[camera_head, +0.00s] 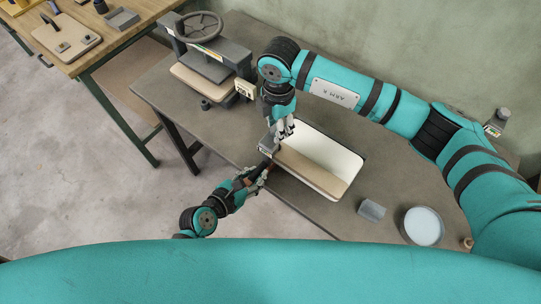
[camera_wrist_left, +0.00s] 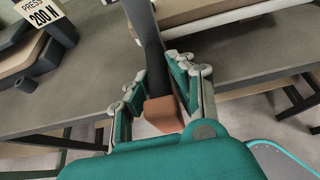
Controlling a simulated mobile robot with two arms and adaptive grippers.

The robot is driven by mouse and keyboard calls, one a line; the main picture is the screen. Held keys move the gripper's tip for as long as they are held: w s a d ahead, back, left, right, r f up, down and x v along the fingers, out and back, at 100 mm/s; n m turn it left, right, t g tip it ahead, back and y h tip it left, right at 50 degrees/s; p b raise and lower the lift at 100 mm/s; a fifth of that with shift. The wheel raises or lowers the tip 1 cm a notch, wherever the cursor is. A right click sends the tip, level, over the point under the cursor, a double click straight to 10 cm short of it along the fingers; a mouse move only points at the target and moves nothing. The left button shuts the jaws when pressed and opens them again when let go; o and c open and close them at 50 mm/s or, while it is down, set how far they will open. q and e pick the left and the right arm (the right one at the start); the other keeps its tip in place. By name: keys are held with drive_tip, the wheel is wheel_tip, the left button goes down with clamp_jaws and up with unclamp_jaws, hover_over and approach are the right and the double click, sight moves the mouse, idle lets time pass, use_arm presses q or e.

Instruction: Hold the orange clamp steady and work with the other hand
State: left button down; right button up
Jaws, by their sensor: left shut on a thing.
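A clamp with a dark bar (camera_wrist_left: 152,60) and a dull orange-brown end (camera_wrist_left: 162,113) is between the fingers of my left gripper (camera_wrist_left: 163,82). In the head view my left gripper (camera_head: 258,176) is shut on it at the table's front edge. The clamp's upper grey part (camera_head: 267,146) is at the left corner of the curved boards, whose white top (camera_head: 325,151) and tan front strip (camera_head: 308,172) show. My right gripper (camera_head: 284,130) points down over the boards' left end, close to the clamp. Whether its fingers are open or shut is unclear.
A press with a handwheel (camera_head: 199,26) stands on the grey table at back left, with boards in it. A wooden bench (camera_head: 112,41) stands at far left.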

drive_tip(key=o, duration=0.8)
drive_tip(key=shift+r, duration=3)
wheel_tip(320, 180, up, 7)
